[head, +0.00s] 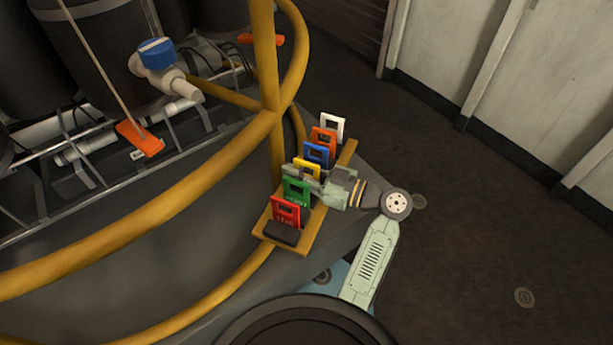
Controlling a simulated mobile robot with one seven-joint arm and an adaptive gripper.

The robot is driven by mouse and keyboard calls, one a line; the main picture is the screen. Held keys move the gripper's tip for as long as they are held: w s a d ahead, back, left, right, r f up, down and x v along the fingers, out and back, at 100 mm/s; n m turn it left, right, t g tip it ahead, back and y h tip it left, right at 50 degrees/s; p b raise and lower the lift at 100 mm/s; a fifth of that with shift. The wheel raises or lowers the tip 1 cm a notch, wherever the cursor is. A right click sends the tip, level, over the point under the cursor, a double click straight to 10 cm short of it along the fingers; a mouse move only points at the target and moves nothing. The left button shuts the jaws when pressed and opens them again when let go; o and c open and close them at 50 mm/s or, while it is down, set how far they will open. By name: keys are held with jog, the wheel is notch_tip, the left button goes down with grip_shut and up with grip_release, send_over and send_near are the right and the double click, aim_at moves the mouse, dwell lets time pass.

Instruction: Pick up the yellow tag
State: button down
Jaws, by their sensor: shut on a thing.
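The yellow tag (308,165) stands in a row of coloured tags on a narrow yellow-brown rack, between the blue tag (317,153) and the green tag (296,190). My gripper (303,172) reaches in from the right and is shut on the yellow tag. Its fingers hide the tag's lower part. I cannot tell whether the tag's foot still touches the rack.
The rack (310,232) also holds a red tag (285,210), an orange tag (324,140) and a white tag (333,126). A black block (281,233) sits at its near end. A yellow railing (180,198) runs left of it. Open floor (480,220) lies to the right.

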aim_at(300, 164)
dwell(0.3)
jog(key=shift+r, duration=0.45)
jog(key=shift+s+d+r+b, duration=0.1)
jog(key=shift+d+r+b, duration=0.25)
jog(key=shift+r, duration=0.25)
jog(key=shift+s+d+r+b, duration=0.1)
jog(key=shift+d+r+b, duration=0.1)
jog(key=shift+r+b, duration=0.3)
jog(key=b+v, duration=0.3)
jog(key=v, duration=1.3)
jog(key=shift+s+d+b, duration=0.2)
jog(key=shift+d+b, duration=0.15)
jog(key=shift+r, duration=0.15)
